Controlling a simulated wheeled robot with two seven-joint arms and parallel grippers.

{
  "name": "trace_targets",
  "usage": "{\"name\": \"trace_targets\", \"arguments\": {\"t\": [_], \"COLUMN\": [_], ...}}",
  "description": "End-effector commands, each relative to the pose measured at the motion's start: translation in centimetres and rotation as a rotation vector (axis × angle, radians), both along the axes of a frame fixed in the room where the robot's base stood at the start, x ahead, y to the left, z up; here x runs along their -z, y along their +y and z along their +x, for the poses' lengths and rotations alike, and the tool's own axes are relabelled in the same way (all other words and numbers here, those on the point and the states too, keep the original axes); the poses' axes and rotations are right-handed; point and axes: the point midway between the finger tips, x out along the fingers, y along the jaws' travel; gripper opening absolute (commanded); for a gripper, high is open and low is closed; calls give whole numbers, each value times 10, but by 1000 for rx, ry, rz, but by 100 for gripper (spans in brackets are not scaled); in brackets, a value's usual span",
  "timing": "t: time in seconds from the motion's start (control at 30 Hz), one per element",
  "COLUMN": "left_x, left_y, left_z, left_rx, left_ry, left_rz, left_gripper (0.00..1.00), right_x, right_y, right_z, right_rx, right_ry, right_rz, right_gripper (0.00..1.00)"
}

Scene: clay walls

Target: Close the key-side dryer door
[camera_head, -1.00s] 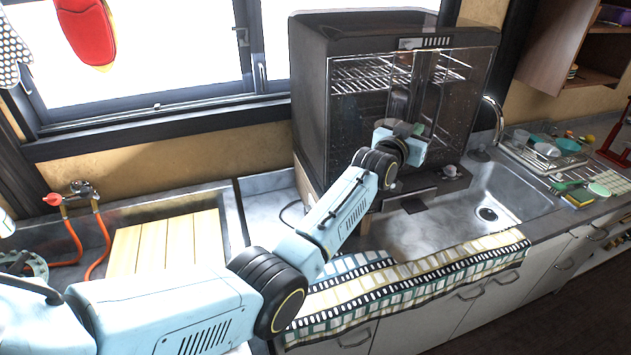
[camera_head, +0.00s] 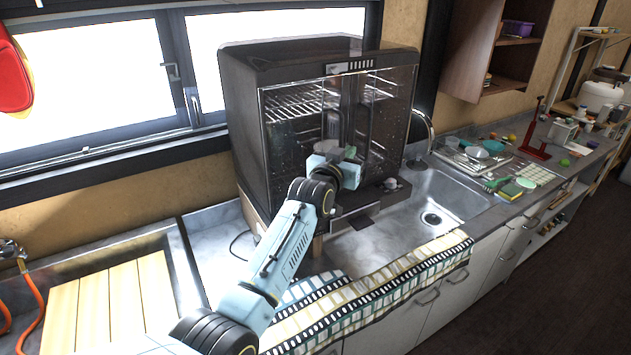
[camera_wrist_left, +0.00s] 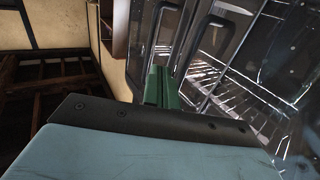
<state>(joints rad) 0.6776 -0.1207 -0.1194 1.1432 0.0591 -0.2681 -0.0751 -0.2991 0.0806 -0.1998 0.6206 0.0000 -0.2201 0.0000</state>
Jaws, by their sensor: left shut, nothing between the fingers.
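The dark dish dryer (camera_head: 240,110) stands on the counter behind the sink, with two clear doors, wire racks inside and upright handles near its middle. The left door (camera_head: 292,125) and right door (camera_head: 392,110) show in the head view. I cannot tell from these frames exactly how far each stands open, or which is key-side. My left gripper (camera_head: 338,150) is shut and empty, low in front of the middle of the doors. In the left wrist view its green fingers (camera_wrist_left: 160,86) point towards a door handle (camera_wrist_left: 160,40); contact is unclear. My right gripper is not in view.
The sink (camera_head: 440,195) is in front and to the right, with a faucet (camera_head: 428,130) beside the dryer. A patterned cloth (camera_head: 400,275) lies along the counter's front edge. Dishes and a sponge (camera_head: 525,183) are farther right. A wooden board (camera_head: 105,305) lies at left.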

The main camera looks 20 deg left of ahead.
Motion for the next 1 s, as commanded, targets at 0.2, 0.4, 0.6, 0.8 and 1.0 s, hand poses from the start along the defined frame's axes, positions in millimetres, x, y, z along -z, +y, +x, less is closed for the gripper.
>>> {"name": "trace_targets", "arguments": {"t": [0.2, 0.4, 0.6, 0.8, 1.0], "left_x": [1, 1, 0, 0, 24], "left_y": [6, 11, 16, 19, 26], "left_z": [-30, -59, -87, -105, -125], "left_rx": [0, 0, 0, 0, -5], "left_ry": [0, 0, 0, 1, 70], "left_rz": [0, 0, 1, 0, 14], "left_gripper": [0, 0, 0, 0, 0], "right_x": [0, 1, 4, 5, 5], "right_y": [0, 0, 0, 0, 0], "right_z": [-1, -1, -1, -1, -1], "right_rx": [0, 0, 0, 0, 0], "right_ry": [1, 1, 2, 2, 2], "right_rz": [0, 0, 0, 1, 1], "right_gripper": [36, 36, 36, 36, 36]}}
